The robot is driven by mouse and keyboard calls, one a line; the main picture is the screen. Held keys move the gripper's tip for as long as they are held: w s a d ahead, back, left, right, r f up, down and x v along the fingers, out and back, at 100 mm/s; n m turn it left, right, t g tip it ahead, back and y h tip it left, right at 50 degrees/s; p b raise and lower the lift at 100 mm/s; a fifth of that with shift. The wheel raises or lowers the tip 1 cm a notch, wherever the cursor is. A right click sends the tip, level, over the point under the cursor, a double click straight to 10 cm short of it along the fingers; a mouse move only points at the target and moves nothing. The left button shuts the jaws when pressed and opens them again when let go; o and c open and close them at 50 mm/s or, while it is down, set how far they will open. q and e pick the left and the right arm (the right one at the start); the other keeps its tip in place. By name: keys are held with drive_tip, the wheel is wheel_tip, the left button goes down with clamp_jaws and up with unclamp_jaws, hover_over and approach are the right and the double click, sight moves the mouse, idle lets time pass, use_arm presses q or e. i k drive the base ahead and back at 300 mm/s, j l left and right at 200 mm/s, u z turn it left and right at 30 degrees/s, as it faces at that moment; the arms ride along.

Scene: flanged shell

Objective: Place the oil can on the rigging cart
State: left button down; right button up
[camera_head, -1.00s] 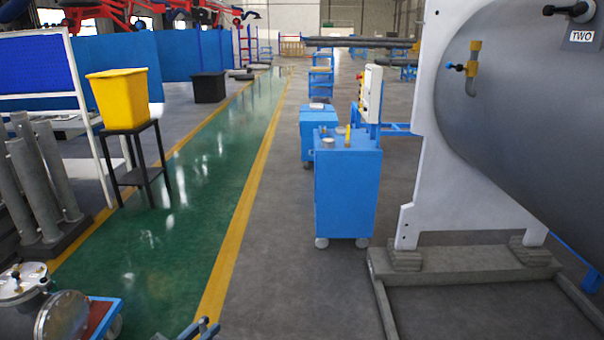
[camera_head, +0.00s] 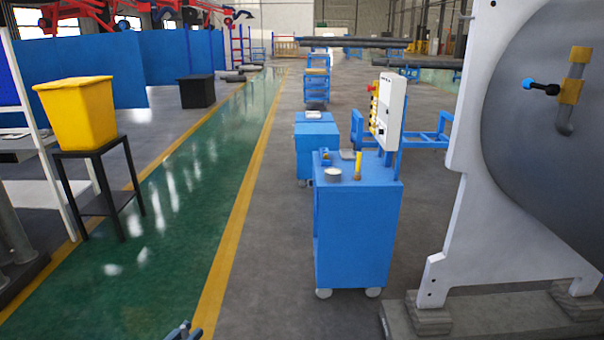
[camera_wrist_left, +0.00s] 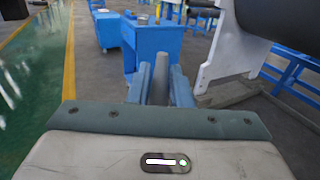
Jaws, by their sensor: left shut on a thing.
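My left gripper (camera_head: 183,330) shows only as small dark fingertips at the bottom edge of the head view. In the left wrist view, the left gripper (camera_wrist_left: 160,84) has its two blue-grey fingers on either side of a narrow grey piece (camera_wrist_left: 160,80), which may be part of the oil can; most of it is hidden. A blue wheeled cabinet (camera_head: 357,235) stands ahead, apart from the gripper; I cannot tell whether it is the rigging cart. A round tin (camera_head: 333,174) and a yellow upright thing (camera_head: 358,165) are on its top. My right gripper is not in view.
A second blue cabinet (camera_head: 316,130) stands behind the first. A white upright plate (camera_head: 475,170) and grey tank (camera_head: 550,130) block the right. A yellow bin (camera_head: 78,115) sits on a black stand at left. The green lane (camera_head: 150,250) looks clear.

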sight(353, 169)
drive_tip(key=i, duration=0.85)
drive_tip(key=i+j+z, duration=0.15)
drive_tip(key=i, duration=0.7)
drive_tip(key=i+j+z, duration=0.1)
drive_tip(key=i+z, duration=0.25)
drive_tip(key=i+j+z, duration=0.35)
drive_tip(key=i, duration=0.2)
drive_tip(key=i+j+z, duration=0.35)
drive_tip(key=i+l, duration=0.15)
drive_tip(key=i, duration=0.15)
drive_tip(key=i+l, duration=0.1)
drive_tip(key=i, duration=0.2)
